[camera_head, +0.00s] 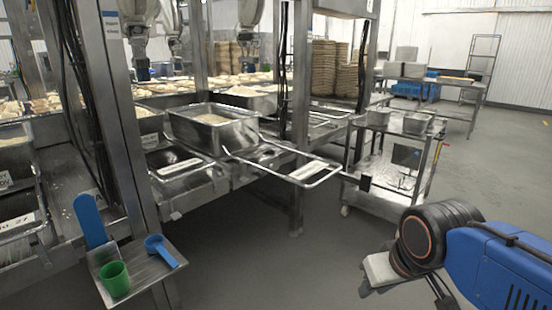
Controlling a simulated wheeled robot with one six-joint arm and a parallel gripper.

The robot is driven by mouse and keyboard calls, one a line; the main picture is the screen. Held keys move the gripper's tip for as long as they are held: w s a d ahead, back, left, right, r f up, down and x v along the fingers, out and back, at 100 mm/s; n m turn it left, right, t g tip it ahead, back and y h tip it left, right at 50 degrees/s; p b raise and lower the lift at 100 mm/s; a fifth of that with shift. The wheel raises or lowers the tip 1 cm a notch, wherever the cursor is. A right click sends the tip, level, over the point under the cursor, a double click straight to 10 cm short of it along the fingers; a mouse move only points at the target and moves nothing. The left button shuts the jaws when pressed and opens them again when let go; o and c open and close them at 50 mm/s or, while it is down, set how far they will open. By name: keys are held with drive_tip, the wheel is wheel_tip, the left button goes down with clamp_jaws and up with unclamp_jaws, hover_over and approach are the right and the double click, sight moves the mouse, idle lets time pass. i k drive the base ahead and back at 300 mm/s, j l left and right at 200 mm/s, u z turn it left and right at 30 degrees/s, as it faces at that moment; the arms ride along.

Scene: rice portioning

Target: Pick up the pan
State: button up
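A deep steel pan (225,136) with pale rice in it sits on the steel line at the centre left. A wire handle frame (318,174) sticks out from the line to the right of it. Two smaller steel pans, one on the left (378,117) and one on the right (417,124), stand on the top of a steel cart (385,185). My gripper (372,277) is at the lower right, over the floor, well apart from all the pans. Its fingers are small and partly hidden, so I cannot tell if it is open.
A small steel shelf (140,275) at the lower left holds a green cup (115,280) and a blue scoop (160,250). A steel post (298,120) stands between the line and the cart. Grey floor (270,260) is clear in front.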

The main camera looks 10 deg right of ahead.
sight(415, 123)
drive_tip(key=i+l, duration=0.2)
drive_tip(key=l, duration=0.2)
drive_tip(key=i+l, duration=0.2)
drive_tip(key=l, duration=0.2)
drive_tip(key=i+l, duration=0.2)
drive_tip(key=l, duration=0.2)
drive_tip(key=i+l, duration=0.2)
drive_tip(key=l, duration=0.2)
drive_tip(key=i+l, duration=0.2)
drive_tip(key=l, duration=0.2)
